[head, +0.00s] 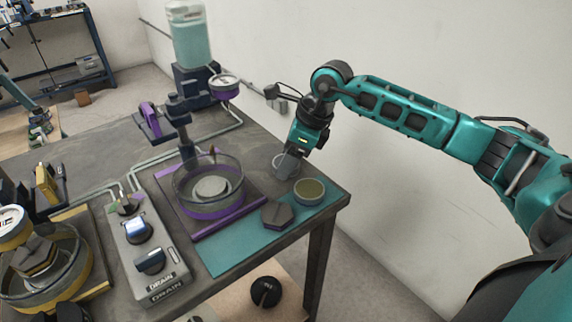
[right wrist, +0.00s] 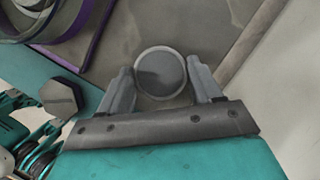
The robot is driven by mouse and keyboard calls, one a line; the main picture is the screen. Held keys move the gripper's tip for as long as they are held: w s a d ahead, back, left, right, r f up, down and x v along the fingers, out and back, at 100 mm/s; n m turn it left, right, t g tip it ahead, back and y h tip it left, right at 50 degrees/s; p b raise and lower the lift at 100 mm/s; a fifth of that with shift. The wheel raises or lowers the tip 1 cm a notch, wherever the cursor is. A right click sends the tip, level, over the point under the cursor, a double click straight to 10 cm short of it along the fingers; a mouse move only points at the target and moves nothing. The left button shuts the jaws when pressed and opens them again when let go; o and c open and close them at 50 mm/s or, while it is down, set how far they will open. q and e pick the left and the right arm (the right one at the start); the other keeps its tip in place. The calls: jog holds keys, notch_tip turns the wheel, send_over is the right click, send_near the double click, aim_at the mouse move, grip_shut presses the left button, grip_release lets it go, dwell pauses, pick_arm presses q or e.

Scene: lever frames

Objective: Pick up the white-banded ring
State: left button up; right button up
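My right gripper (head: 289,161) reaches down at the back right corner of the table. In the right wrist view my right gripper (right wrist: 163,88) has its two grey fingers apart, one on each side of a round grey thing with a pale rim (right wrist: 160,72). Small gaps show between it and the fingers. In the head view this pale-rimmed round thing (head: 293,168) is partly hidden by the gripper. It looks like the white-banded ring, but the band is not clear. My left gripper is not in view.
A round dish with a yellowish inside (head: 309,191) and a dark hexagonal block (head: 277,214) are close by on the teal mat (head: 237,252). A clear bowl with a purple base (head: 206,212) stands left. A grey box marked DRAIN (head: 166,285) is further left.

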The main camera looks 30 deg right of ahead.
jog(key=c, duration=0.7)
jog(key=shift+r, duration=0.1)
